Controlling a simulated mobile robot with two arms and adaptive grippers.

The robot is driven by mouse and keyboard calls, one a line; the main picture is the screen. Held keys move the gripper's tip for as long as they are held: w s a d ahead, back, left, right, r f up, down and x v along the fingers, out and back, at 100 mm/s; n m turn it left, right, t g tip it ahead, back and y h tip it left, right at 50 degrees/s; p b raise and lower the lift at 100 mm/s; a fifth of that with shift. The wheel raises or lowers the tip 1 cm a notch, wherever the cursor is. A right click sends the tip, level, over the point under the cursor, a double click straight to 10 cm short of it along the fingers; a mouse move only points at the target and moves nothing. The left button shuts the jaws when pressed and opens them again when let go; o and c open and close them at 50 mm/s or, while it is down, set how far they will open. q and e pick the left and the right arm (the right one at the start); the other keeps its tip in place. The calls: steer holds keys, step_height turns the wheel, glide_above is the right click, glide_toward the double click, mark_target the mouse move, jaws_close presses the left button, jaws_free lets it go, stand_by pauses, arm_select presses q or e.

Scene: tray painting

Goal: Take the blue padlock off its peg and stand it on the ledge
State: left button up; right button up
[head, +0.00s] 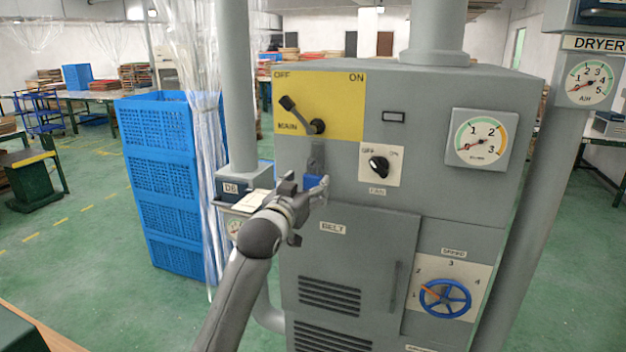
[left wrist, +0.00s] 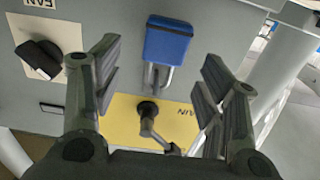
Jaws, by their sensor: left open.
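The blue padlock (head: 314,181) hangs on the front of the grey machine, below the yellow MAIN switch panel. In the left wrist view the padlock (left wrist: 167,42) shows its blue body and grey shackle; the peg itself is hard to make out. My left gripper (head: 306,186) is in front of the padlock and partly covers it in the head view. In the left wrist view my left gripper (left wrist: 163,68) is open, with one finger on each side of the padlock and visible gaps to both. I cannot pick out the ledge surely. My right gripper is not in view.
The main switch lever (head: 300,115) is just above the padlock, and the fan knob (head: 378,166) is to its right. A small DB box (head: 247,183) stands left of the machine. Blue crates (head: 165,175) are stacked further left, beside a clear plastic curtain.

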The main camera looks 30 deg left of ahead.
mark_target(311, 178)
arm_select(q)
steer(key=shift+w+a+r, duration=0.1)
steer(key=shift+w, duration=0.3)
steer(key=p+x, duration=0.2)
steer(key=x, duration=0.2)
steer(key=shift+s+a, duration=0.1)
steer(key=shift+a, duration=0.05)
steer(key=shift+w, duration=0.4)
steer(key=shift+c, duration=0.2)
steer(key=shift+a, duration=0.1)
steer(key=c, duration=1)
